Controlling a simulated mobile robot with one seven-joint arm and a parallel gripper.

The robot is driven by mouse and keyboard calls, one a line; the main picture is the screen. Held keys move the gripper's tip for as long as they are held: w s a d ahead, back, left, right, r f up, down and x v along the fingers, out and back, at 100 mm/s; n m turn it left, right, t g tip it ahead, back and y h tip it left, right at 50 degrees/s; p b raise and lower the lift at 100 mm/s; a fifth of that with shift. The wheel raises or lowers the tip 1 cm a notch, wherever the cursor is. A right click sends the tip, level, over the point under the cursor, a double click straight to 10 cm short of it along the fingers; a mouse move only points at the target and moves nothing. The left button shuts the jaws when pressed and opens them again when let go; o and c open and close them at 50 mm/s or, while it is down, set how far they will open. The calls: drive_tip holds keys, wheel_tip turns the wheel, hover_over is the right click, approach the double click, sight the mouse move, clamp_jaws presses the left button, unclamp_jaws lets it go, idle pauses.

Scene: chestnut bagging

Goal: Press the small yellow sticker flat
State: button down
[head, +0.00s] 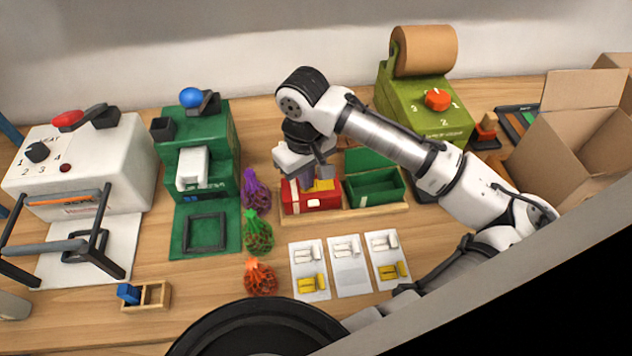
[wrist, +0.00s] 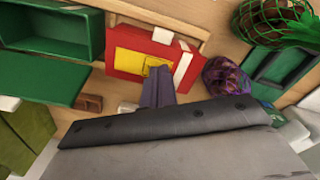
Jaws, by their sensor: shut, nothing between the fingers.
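A red box (head: 298,207) stands on a wooden tray in the middle of the bench, with a yellow patch (head: 325,185) on top. In the wrist view the red box (wrist: 113,32) shows a flat yellow panel (wrist: 128,62), and a smaller yellow sticker (wrist: 154,63) appears at its edge. My gripper (head: 308,184) points down over the box, shut and empty. In the wrist view my gripper's fingertips (wrist: 158,72) are right at the small sticker and cover part of it. I cannot tell whether they touch it.
An open green box (head: 375,188) stands right of the red one on the same tray (head: 350,213). Purple (head: 256,190), green and orange net bags lie to the left. Cards (head: 349,282) with white and yellow pieces lie in front. Machines stand left and behind.

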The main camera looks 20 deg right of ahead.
idle(0.4)
drive_tip(key=shift+r+p, duration=3.2)
drive_tip(key=shift+r, duration=0.3)
drive_tip(key=shift+f, duration=0.1)
